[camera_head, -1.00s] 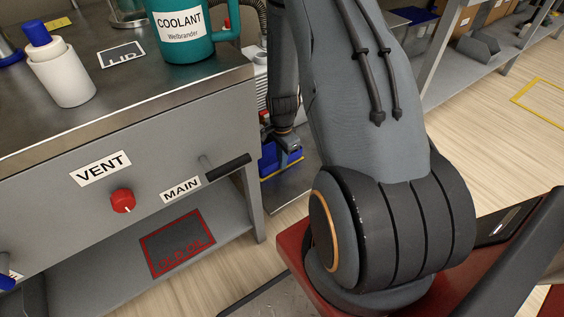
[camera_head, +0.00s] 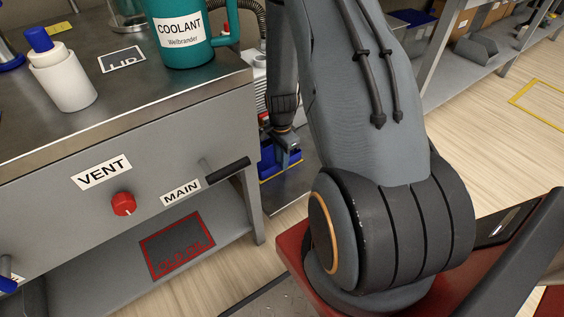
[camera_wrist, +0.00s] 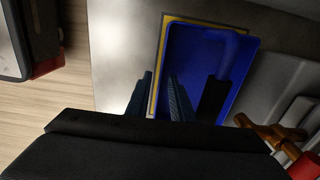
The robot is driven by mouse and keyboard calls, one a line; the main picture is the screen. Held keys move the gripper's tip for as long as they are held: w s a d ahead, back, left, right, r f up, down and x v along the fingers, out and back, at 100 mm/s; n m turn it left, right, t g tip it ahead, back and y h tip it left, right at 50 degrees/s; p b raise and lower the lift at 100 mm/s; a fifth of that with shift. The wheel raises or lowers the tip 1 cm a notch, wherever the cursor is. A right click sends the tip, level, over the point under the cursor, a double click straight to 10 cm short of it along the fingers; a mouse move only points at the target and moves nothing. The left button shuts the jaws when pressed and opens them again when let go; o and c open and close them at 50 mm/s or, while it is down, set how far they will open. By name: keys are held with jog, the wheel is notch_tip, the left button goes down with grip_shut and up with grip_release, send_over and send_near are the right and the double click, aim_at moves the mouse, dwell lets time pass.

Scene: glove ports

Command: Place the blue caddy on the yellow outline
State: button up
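The blue caddy (camera_wrist: 207,65) is a shallow tray with a dark item inside. It lies over the yellow outline (camera_wrist: 157,62), whose left and top edges show beside it in the wrist view. In the head view the caddy (camera_head: 267,163) is small and partly hidden by my arm, with a yellow edge in front of it. My gripper (camera_wrist: 159,98) is at the caddy's left side, fingers apart with a gap between them; contact with the wall is unclear. In the head view my gripper (camera_head: 287,150) is just above the caddy.
A steel bench (camera_head: 140,105) with a teal coolant jug (camera_head: 188,50) and white bottle (camera_head: 62,80) stands left. Its black handle (camera_head: 228,168) juts toward my arm. Orange-brown and red items (camera_wrist: 262,132) lie right of the caddy in the wrist view.

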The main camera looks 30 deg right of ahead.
notch_tip(320, 180, up, 10)
jog(key=p, duration=0.3)
jog(key=shift+r, duration=0.15)
jog(key=shift+r, duration=0.1)
